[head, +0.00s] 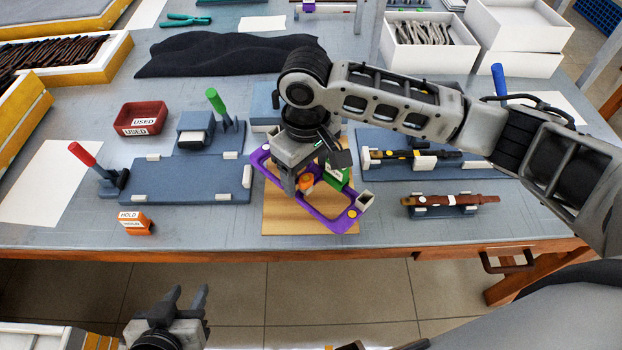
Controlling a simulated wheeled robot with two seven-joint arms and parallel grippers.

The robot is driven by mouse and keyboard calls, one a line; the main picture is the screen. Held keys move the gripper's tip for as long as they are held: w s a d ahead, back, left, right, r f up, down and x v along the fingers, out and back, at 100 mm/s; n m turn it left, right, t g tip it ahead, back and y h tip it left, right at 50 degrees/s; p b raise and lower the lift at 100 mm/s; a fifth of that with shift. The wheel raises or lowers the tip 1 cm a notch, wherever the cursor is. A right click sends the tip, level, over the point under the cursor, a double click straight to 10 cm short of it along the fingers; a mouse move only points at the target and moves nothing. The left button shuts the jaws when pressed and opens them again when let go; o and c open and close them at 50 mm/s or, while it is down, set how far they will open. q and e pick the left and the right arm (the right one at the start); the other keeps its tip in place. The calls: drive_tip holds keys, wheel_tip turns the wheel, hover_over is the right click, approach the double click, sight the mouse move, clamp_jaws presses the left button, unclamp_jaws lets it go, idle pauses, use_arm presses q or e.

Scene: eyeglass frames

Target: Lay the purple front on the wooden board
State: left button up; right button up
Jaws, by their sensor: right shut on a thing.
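The purple front (328,221) is a frame with two openings and small yellow and white parts on it. My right gripper (302,188) is shut on it near its middle. The front lies slantwise over the wooden board (283,222), running from upper left to lower right. Whether it touches the board or hangs just above it I cannot tell. My gripper and arm hide part of both. My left gripper (187,298) is open and empty, low in front of the table.
A blue-grey fixture (185,182) with red and green handles stands left of the board. A red USED tray (141,118) and an orange HOLD block (134,223) are near it. Another fixture (410,160) and a brown part on a stand (450,201) lie to the right.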

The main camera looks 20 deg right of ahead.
drive_tip(key=shift+w+d+f, duration=0.3)
drive_tip(key=shift+f, duration=0.25)
drive_tip(key=f, duration=0.3)
drive_tip(key=shift+w+d+f, duration=0.15)
drive_tip(key=shift+w+d, duration=0.1)
drive_tip(key=shift+f, duration=0.25)
drive_tip(key=o, duration=1.2)
drive_tip(key=shift+f, duration=0.1)
drive_tip(key=shift+c, duration=0.2)
drive_tip(key=shift+o, duration=0.5)
wheel_tip(320, 180, up, 12)
drive_tip(key=shift+p, duration=0.35)
